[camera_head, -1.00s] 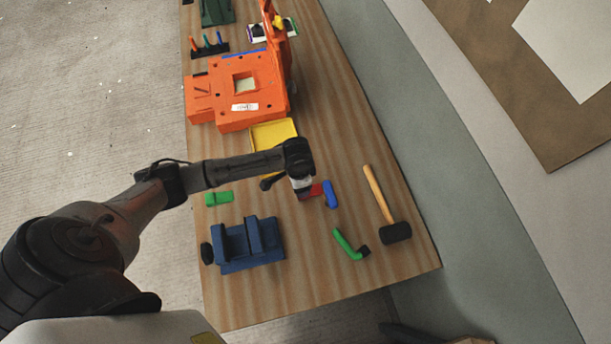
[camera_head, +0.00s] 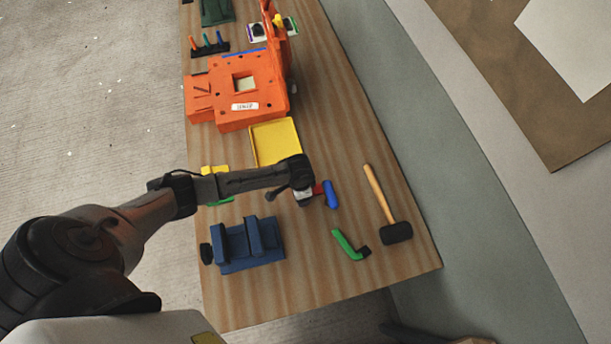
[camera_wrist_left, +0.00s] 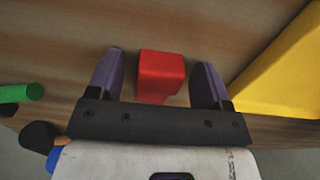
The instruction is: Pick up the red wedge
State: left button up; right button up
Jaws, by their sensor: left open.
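The red wedge (camera_wrist_left: 160,72) lies on the wooden table in the left wrist view, between the two fingers of my left gripper (camera_wrist_left: 161,60). Gaps of bare table show on both sides of it, so neither finger appears to touch it. My left gripper is open. In the head view the gripper (camera_head: 304,196) is over the table and covers most of the wedge; only a sliver of red (camera_head: 318,189) shows beside it. My right gripper is not in view.
A blue piece (camera_head: 330,194) lies close right of the wedge. A yellow tray (camera_head: 275,142) is behind, a blue vise-like block (camera_head: 250,245) in front. A green bent piece (camera_head: 348,245) and a mallet (camera_head: 396,232) lie to the right. An orange fixture (camera_head: 235,90) stands farther back.

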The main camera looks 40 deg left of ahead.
pick_arm(q)
jog(key=c, duration=1.1)
jog(key=shift+r, duration=0.2)
